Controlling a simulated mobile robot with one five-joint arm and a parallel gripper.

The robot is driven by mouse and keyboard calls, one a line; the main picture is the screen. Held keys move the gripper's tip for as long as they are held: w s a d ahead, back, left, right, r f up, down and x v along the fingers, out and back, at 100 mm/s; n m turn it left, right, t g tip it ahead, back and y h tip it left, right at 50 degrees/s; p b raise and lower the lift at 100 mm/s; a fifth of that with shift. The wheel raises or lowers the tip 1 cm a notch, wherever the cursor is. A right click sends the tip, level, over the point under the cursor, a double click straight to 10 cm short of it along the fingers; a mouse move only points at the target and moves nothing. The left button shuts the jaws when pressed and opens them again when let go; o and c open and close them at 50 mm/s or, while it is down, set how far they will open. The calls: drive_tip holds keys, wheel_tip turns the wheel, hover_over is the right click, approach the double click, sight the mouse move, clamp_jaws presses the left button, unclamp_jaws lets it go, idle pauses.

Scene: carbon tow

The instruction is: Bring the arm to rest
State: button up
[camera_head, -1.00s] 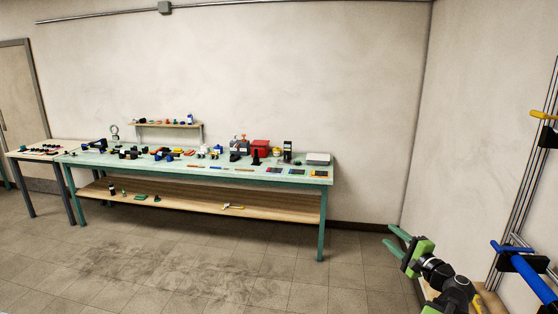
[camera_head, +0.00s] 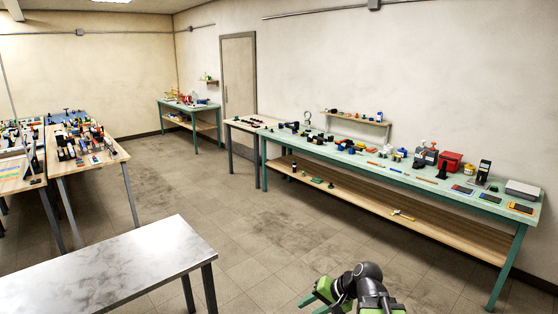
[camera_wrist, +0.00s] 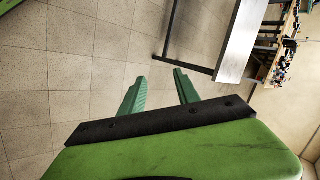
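My gripper (camera_wrist: 158,90) shows in the wrist view with its two green fingers apart and nothing between them. Tiled floor lies beyond the fingertips. In the head view my arm is at the bottom, right of the middle, bent, with the green gripper (camera_head: 312,298) pointing left and partly cut off by the lower edge. It is over open floor and appears to touch nothing.
A grey metal-topped table (camera_head: 110,268) stands at the lower left and also shows in the wrist view (camera_wrist: 242,42). A long green workbench (camera_head: 400,180) full of small items runs along the right wall. Tables with items (camera_head: 112,160) stand far left. Floor between is clear.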

drive_tip(key=s+a+f+n+g+h, duration=0.2)
drive_tip(key=s+f+n+h, duration=0.1)
drive_tip(key=s+f, duration=0.1)
drive_tip(key=s+d+g+h, duration=0.1)
drive_tip(key=s+d+h, duration=0.1)
drive_tip(key=d, duration=0.6)
drive_tip(key=shift+s+f+n+g+h, duration=0.3)
drive_tip(key=shift+s+f+n+h, duration=0.15)
drive_tip(key=shift+h, duration=0.25)
drive_tip(key=shift+d, duration=0.15)
